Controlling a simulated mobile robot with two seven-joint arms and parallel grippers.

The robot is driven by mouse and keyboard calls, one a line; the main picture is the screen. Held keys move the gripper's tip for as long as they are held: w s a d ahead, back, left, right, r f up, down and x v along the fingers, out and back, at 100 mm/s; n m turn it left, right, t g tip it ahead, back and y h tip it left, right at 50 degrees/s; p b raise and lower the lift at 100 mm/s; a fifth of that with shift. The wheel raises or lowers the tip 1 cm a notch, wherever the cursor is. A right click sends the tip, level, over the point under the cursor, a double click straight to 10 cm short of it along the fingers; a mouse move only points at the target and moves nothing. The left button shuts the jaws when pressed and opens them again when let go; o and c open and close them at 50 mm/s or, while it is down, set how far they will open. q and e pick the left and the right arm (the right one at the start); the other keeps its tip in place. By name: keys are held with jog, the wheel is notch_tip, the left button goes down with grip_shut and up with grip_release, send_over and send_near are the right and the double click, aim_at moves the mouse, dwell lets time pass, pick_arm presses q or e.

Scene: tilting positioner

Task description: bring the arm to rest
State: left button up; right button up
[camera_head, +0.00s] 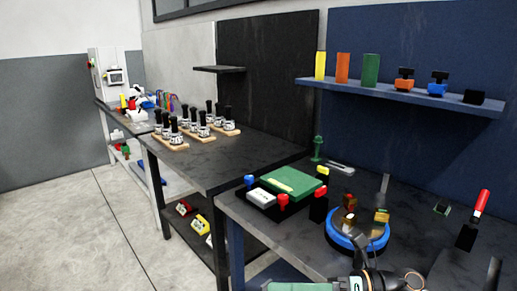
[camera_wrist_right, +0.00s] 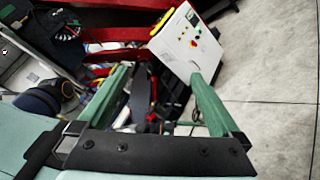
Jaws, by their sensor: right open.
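The tilting positioner (camera_head: 344,242) stands on the dark bench in the head view, with a round blue base and brownish parts on top. Part of my right arm shows at the bottom edge of the head view, in front of the bench. In the right wrist view my right gripper (camera_wrist_right: 158,76) has its two green fingers wide apart, with nothing held between them. Beyond the fingers lies a blurred clutter of dark and red parts. My left gripper is not in view.
A green-topped block (camera_head: 292,181) with red and blue corners sits left of the positioner. A red-handled clamp (camera_head: 480,205) stands at right. A blue shelf (camera_head: 420,97) hangs behind. In the wrist view are a white control box (camera_wrist_right: 185,48) and clear floor (camera_wrist_right: 270,70) at right.

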jog(key=w+d+f+m+t+h, duration=0.1)
jog(key=d+f+m+t+h, duration=0.3)
jog(key=m, duration=0.6)
jog(key=d+f+m+t+h+p, duration=0.1)
jog(key=d+f+m+t+h, duration=0.15)
jog(key=f+m+t, duration=0.65)
jog(key=w+d+f+m+t+h, duration=0.1)
jog(key=d+f+m+t+h, duration=0.2)
jog(key=m, duration=0.9)
jog(key=s+d+f+m+g+h, duration=0.2)
jog(key=s+f+m+g+h, duration=0.4)
jog(key=s+f+m, duration=0.4)
jog(key=s+f+g, duration=0.1)
jog(key=s+f, duration=0.5)
jog(key=f, duration=0.1)
jog(key=shift+s+d+g+p, duration=0.2)
jog(key=shift+d+g+p, duration=0.15)
jog(key=shift+d+g, duration=0.05)
jog(key=shift+f, duration=0.1)
jog(key=shift+c, duration=0.2)
